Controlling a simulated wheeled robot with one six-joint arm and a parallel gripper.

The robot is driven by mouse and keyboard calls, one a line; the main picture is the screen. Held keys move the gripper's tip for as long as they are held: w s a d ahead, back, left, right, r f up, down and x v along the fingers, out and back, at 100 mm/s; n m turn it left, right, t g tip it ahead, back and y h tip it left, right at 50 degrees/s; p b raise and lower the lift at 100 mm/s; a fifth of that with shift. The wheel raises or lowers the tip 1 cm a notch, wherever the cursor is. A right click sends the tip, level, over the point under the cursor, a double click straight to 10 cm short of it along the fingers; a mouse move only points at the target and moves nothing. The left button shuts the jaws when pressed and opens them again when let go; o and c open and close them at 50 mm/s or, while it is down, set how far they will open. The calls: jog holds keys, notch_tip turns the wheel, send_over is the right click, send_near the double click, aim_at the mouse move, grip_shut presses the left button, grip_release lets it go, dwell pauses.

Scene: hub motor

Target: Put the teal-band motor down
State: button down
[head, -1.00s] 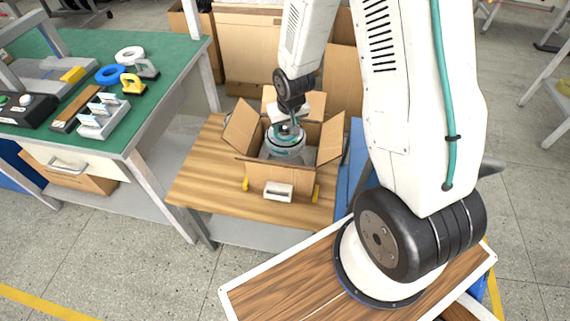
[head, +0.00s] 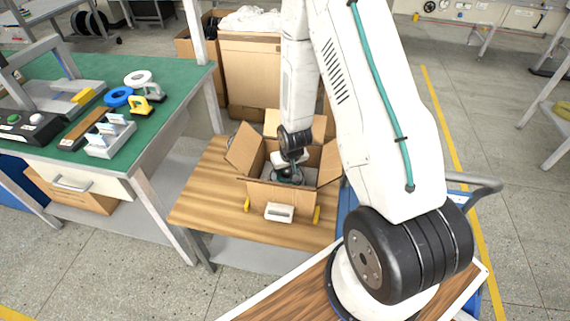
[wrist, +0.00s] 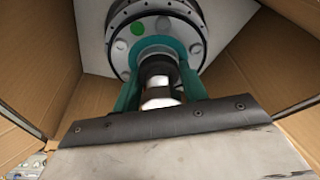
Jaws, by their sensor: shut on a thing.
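The teal-band motor (wrist: 118,42) shows in the wrist view as a round grey body with bolts, a green dot and a teal ring. My gripper (wrist: 160,85) is shut on its shaft, with teal fingers either side. In the head view my gripper (head: 289,172) reaches down inside an open cardboard box (head: 268,194), and the motor is mostly hidden by the box walls and my wrist. In the wrist view, cardboard walls surround the motor and a pale surface lies behind it. I cannot tell whether the motor touches the box floor.
The box stands with flaps open on a wooden table (head: 205,205), with a white block (head: 279,212) and yellow pieces at its front. A green workbench (head: 165,95) with tools stands to the left. Larger cartons (head: 250,75) stand behind.

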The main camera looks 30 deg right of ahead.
jog(key=shift+f, duration=0.15)
jog(key=shift+f, duration=0.1)
jog(key=c, duration=0.8)
grip_release()
jog(key=shift+f, duration=0.1)
